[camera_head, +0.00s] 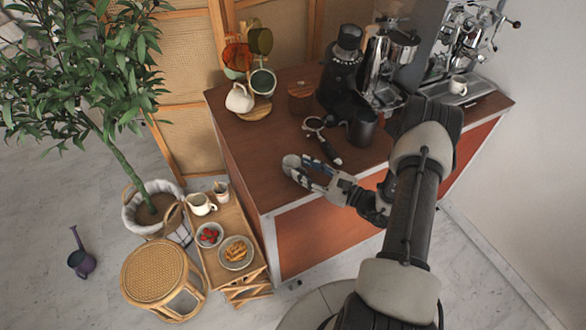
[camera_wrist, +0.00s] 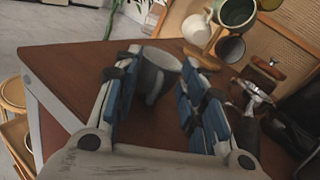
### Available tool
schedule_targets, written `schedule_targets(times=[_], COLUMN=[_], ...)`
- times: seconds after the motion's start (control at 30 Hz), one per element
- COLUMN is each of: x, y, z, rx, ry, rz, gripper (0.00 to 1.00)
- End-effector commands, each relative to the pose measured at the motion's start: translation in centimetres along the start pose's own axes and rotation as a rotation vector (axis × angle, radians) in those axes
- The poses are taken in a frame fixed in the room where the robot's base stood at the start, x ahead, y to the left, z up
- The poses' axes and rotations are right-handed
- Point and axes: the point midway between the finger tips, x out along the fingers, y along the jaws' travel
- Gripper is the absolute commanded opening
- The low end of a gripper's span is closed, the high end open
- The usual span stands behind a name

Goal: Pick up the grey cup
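The grey cup (camera_head: 291,164) stands on the brown cart top near its front left corner. In the wrist view the grey cup (camera_wrist: 158,70) lies between the two blue-padded fingers, closer to the left one. My gripper (camera_head: 308,171) reaches in low from the right, with its fingertips at the cup. In the wrist view my gripper (camera_wrist: 163,80) is open, with a clear gap between the cup and the right finger. The left finger partly hides the cup, and I cannot tell whether they touch.
A portafilter (camera_head: 322,136) and a dark canister (camera_head: 362,127) are behind my gripper. A mug stand (camera_head: 254,113) with several mugs is at the back left, and an espresso machine (camera_head: 470,50) is at the back right. The cart top left of the cup is clear.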

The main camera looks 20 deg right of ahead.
Motion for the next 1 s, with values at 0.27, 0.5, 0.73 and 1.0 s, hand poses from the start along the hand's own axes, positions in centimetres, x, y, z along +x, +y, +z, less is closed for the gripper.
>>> schedule_targets(times=[0.27, 0.5, 0.73, 1.0], x=[-0.01, -0.01, -0.02, -0.02], y=[0.01, 0.02, 0.01, -0.01], z=[-0.02, -0.02, -0.04, -0.08], rx=[0.000, 0.000, 0.000, 0.000], ry=[0.000, 0.000, 0.001, 0.002], rz=[0.000, 0.000, 0.000, -0.001], gripper=[0.17, 0.01, 0.00, 0.00])
